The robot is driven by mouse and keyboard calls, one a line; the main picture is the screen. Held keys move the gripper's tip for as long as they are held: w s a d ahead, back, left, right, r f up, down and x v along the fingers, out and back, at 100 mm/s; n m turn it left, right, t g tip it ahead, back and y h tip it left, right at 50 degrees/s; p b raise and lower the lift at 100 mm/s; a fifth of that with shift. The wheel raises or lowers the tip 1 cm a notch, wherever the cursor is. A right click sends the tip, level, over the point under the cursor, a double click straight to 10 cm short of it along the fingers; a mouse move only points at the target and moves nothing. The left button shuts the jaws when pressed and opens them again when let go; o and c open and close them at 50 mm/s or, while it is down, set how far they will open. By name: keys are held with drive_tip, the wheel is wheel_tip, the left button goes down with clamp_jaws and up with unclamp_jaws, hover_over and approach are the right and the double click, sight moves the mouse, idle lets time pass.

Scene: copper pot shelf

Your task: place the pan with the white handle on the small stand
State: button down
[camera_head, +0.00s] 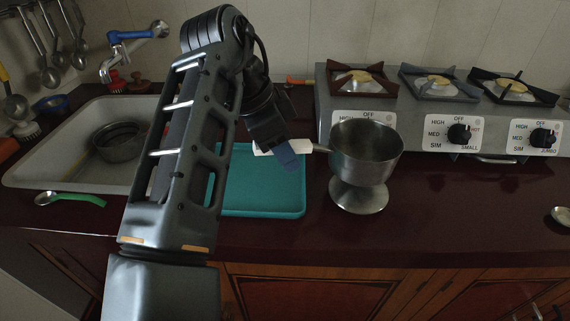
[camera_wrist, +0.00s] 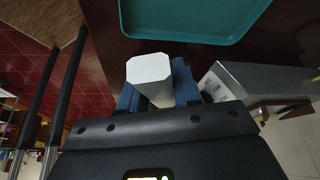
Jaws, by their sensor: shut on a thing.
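The pan (camera_head: 366,148) is a deep metal pan with a white handle (camera_head: 268,150). In the head view it is upright at the small stand (camera_head: 358,195), a metal pedestal with a round foot on the counter. The pan's bottom meets the top of the stand, but I cannot tell whether its weight rests there. My gripper (camera_head: 290,154) is shut on the white handle, left of the pan. In the wrist view the handle's end (camera_wrist: 149,72) shows between the blue fingers of my gripper (camera_wrist: 158,92); the pan's bowl is hidden there.
A teal tray (camera_head: 262,207) lies on the counter below my gripper. A stove (camera_head: 410,105) with several burners stands behind the pan. A sink (camera_head: 80,172) holding a dark pot (camera_head: 118,143) is at left. A green-handled spoon (camera_head: 75,197) lies in front of it. The counter right of the stand is mostly clear.

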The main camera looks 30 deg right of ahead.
drive_tip(key=shift+f, duration=1.75)
drive_tip(key=c, duration=0.8)
unclamp_jaws()
drive_tip(key=shift+f, duration=0.1)
drive_tip(key=p+v, duration=0.7)
drive_tip(key=v, duration=0.4)
drive_tip(key=shift+d, duration=0.15)
drive_tip(key=shift+a+r, duration=0.3)
drive_tip(key=shift+r, duration=0.3)
